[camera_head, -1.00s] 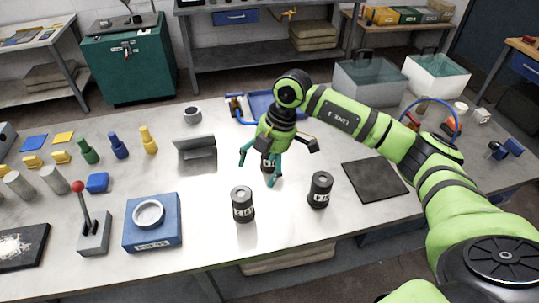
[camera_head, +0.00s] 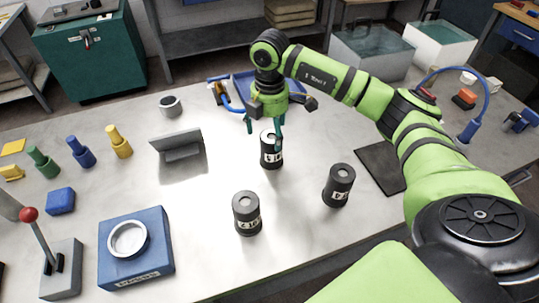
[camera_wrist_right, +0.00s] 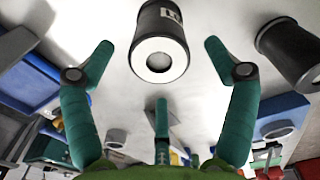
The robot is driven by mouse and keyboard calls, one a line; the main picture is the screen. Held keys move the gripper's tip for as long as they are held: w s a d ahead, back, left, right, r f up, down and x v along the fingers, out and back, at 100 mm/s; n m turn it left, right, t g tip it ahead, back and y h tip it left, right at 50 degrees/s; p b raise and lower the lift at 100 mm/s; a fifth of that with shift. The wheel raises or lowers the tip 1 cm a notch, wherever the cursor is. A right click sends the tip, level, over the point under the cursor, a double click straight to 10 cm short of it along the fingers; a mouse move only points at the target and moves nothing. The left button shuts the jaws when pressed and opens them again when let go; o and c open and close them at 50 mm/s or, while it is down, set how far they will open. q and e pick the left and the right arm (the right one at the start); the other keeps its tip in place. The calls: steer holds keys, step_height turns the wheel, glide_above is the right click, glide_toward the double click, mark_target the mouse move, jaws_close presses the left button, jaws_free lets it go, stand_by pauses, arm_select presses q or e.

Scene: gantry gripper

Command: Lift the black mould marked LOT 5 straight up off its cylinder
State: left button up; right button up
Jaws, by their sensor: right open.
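Three black cylindrical moulds with white labels stand on the table: a far one (camera_head: 271,152), a front one (camera_head: 247,215) and a right one (camera_head: 340,186). The label lettering is too small to read, so I cannot tell which is LOT 5. My right gripper (camera_head: 268,122) is open and empty, above and just behind the far mould, with one green finger in front of that mould's top. In the right wrist view, a mould (camera_wrist_right: 160,45) shows between the spread fingers, apart from them, and another mould (camera_wrist_right: 291,48) is at the right edge. My left gripper is out of view.
A blue press block (camera_head: 137,262) with a ring stands front left, beside a red-knobbed lever (camera_head: 47,262). A grey angled stand (camera_head: 180,147) is left of the far mould. A dark mat (camera_head: 383,166) lies right. Bare table surrounds the moulds.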

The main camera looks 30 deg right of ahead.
mark_target(271, 151)
steer(key=shift+s+f, duration=0.1)
steer(key=shift+f, duration=0.4)
steer(key=shift+f+p, duration=0.3)
steer(key=f+p, duration=0.1)
steer(key=f, duration=0.1)
steer(key=f+p, duration=0.2)
steer(key=f, duration=0.1)
steer(key=shift+s+d+f, duration=0.1)
steer(key=shift+d+f, duration=0.1)
steer(key=shift+f, duration=0.45)
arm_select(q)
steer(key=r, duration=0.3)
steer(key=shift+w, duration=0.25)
arm_select(e)
steer(key=shift+c, duration=0.4)
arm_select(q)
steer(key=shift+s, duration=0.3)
arm_select(e)
steer(key=c, duration=1.1)
